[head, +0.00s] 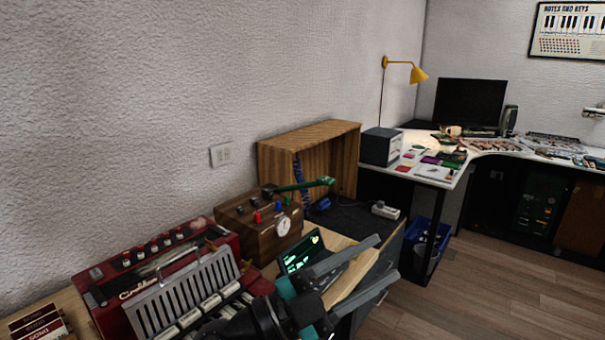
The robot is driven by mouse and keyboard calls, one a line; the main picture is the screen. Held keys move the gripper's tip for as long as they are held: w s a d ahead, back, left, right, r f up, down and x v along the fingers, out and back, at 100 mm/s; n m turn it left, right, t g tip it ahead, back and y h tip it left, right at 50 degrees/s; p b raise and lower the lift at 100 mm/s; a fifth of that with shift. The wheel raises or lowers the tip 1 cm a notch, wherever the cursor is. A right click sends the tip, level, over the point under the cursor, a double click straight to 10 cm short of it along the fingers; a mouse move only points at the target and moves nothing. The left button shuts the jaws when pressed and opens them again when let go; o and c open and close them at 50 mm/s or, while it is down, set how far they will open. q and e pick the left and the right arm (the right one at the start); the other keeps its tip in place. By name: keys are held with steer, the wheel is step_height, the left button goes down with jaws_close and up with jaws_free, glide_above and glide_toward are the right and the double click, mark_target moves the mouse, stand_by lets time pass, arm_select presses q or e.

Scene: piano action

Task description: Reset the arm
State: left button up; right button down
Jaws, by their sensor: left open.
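My left gripper (362,268) is at the bottom middle of the head view, with its two grey fingers spread apart and nothing between them. It is above the right part of the wooden bench, in front of a small dark screen (300,252) with green marks. A red accordion (185,295) lies to its left. A brown wooden box (258,225) with a round dial and coloured knobs stands behind it. My right gripper is out of view.
An open wooden cabinet (318,140) stands at the back by the wall. A white desk (428,177) with papers, a yellow lamp (417,74) and a black monitor (470,103) is farther right. A blue bin (424,243) is under it. The floor (500,285) at right is clear.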

arm_select(q)
steer(key=w+a+f+n+t+y, duration=0.1)
steer(key=w+a+n+t+y, duration=0.2)
steer(key=a+n+t+y, duration=0.4)
steer(key=w+a+f+n+t+y, duration=0.1)
steer(key=w+a+n+t+y, duration=0.1)
steer(key=a+n+t+y, duration=0.5)
steer(key=s+a+f+n+g+y, duration=0.4)
steer(key=a+f+n+g+y, duration=0.35)
steer(key=f, duration=0.65)
steer(key=s+a+f+g+h, duration=0.1)
steer(key=s+a+f+g, duration=0.1)
steer(key=s+f+g, duration=0.65)
steer(key=s+a+f+g+h, duration=0.1)
steer(key=s+f+g, duration=0.3)
steer(key=s, duration=0.8)
step_height(320, 180, down, 24)
steer(key=s, duration=0.2)
steer(key=s+a+f+g, duration=0.1)
steer(key=s+a+f, duration=0.2)
steer(key=s+f, duration=0.9)
steer(key=s, duration=0.2)
steer(key=shift+s+f+m, duration=0.15)
steer(key=shift+s+m, duration=0.2)
steer(key=shift+s, duration=0.05)
